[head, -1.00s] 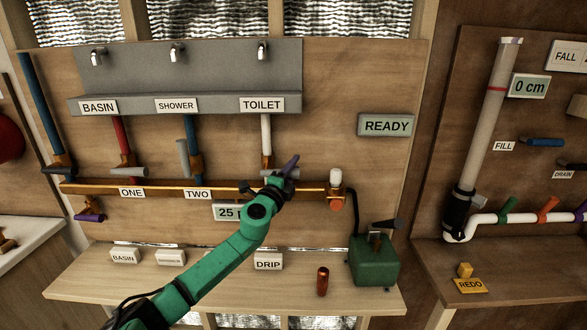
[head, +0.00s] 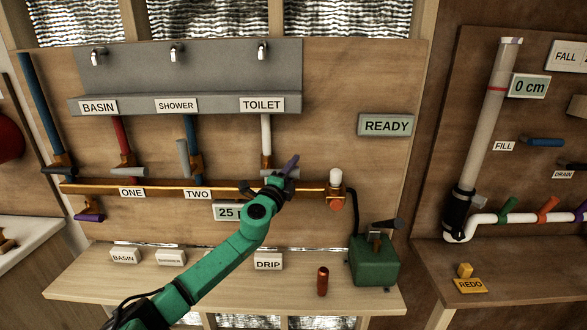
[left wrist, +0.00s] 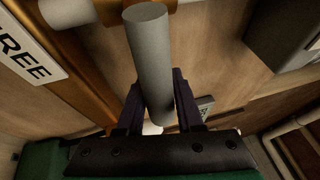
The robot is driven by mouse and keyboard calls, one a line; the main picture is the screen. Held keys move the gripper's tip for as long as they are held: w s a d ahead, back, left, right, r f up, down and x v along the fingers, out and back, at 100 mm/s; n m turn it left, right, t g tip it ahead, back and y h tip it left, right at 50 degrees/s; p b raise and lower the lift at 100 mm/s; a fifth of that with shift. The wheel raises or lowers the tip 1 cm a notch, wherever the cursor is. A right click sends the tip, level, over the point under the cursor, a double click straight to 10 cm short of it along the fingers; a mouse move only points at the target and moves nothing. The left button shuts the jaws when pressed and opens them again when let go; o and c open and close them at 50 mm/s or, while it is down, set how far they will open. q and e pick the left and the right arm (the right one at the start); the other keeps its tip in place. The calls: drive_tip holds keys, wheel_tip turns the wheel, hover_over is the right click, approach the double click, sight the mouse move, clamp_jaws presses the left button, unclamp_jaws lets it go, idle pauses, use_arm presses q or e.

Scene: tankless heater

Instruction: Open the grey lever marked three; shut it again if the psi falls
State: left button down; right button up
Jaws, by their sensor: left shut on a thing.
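The grey lever (head: 294,174) sits below the white pipe under the TOILET sign, at the copper pipe. In the left wrist view the lever is a thick grey rod (left wrist: 149,55) beside a label ending in REE (left wrist: 32,55). My left gripper (head: 288,167) is shut on this lever, with its dark purple fingers (left wrist: 157,95) on both sides of the rod. The pressure display (head: 227,211) shows 25; my arm hides its unit. A second display (head: 386,125) reads READY. My right gripper is not in view.
Grey levers ONE (head: 130,172) and TWO (head: 183,158) are to the left on the copper pipe (head: 160,188). A separate board with a clear tube (head: 485,120) is at the right.

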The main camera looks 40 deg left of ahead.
use_arm(q)
wheel_tip(320, 180, up, 7)
drive_tip(key=n+g+y+b, duration=0.3)
drive_tip(key=n+y+b, duration=0.8)
drive_tip(key=n+b, duration=0.9)
hover_over(268, 167)
drive_tip(key=p, duration=0.3)
drive_tip(key=n, duration=0.3)
drive_tip(key=shift+w+a, duration=0.1)
drive_tip(key=shift+w, duration=0.1)
drive_tip(key=shift+s+a+r+n+g+y+b, duration=0.1)
drive_tip(key=shift+s+a+n+g+y+b, duration=0.15)
drive_tip(key=shift+n+g+b, duration=0.35)
drive_tip(key=shift+s+a+n+g+y+b, duration=0.1)
drive_tip(key=shift+a+n+g+y+b, duration=0.2)
drive_tip(key=shift+n, duration=0.6)
drive_tip(key=c, duration=0.5)
unclamp_jaws()
drive_tip(key=shift+c, duration=0.2)
